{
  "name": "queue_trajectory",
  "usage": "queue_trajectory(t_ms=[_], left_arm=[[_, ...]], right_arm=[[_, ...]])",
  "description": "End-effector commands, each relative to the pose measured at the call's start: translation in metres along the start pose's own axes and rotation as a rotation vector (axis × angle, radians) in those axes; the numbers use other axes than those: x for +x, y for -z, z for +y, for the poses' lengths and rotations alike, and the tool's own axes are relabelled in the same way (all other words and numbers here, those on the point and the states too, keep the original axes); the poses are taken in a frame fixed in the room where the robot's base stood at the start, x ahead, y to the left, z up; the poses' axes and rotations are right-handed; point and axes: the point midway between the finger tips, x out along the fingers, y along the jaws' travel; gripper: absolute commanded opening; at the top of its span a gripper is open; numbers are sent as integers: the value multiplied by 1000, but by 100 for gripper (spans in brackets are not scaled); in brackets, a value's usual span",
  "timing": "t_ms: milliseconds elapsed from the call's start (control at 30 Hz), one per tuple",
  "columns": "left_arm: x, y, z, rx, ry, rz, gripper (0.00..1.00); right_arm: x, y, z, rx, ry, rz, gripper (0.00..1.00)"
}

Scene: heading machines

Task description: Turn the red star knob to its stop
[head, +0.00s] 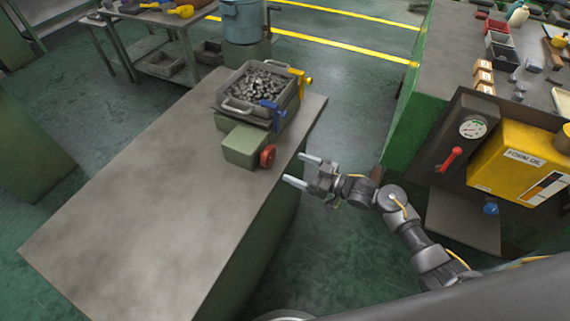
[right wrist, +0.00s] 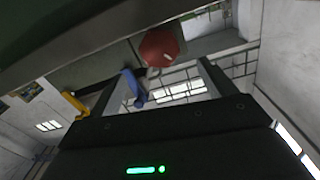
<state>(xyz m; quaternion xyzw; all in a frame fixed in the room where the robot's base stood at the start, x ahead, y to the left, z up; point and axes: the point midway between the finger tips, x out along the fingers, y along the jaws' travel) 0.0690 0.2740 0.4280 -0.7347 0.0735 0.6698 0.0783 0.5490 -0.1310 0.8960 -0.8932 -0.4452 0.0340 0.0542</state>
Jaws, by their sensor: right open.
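The red star knob (head: 267,156) sits on the side of a green block (head: 241,146) on the grey bench. It also shows in the right wrist view (right wrist: 159,46), beyond the fingers and a little above the space between them. My right gripper (head: 294,170) is open and empty, just to the right of the knob past the bench edge, with its fingers pointing toward the bench. The fingers are apart from the knob. In the right wrist view the two fingers (right wrist: 165,88) are spread wide. My left gripper is not in view.
A tray of metal parts (head: 260,87) stands behind the knob, with a blue clamp (head: 270,112) and a yellow clamp (head: 299,78). A yellow oil container (head: 518,160) and a red lever (head: 450,158) stand at right. The bench's front area (head: 150,220) is clear.

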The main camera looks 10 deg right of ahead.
Motion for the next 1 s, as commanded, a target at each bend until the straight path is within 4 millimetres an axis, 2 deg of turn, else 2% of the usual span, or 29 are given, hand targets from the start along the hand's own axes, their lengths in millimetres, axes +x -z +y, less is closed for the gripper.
queue_trajectory(t_ms=[100,200,567,667,767,867,900,967,1000], left_arm=[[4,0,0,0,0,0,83],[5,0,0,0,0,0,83],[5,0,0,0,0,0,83],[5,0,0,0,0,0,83],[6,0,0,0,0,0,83],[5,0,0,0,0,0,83],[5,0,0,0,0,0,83],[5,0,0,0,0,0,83],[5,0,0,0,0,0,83]], right_arm=[[-15,-1,1,-1,-1,0,83],[-22,-1,0,0,-1,0,83],[-24,-1,0,1,-2,-1,83],[-27,-20,5,24,-39,-27,83],[-40,-78,16,80,-146,-109,83],[-72,-173,19,158,-302,-267,83],[-92,-217,14,191,-365,-349,83],[-127,-281,-2,236,-452,-484,83],[-153,-320,-17,262,-500,-576,83]])
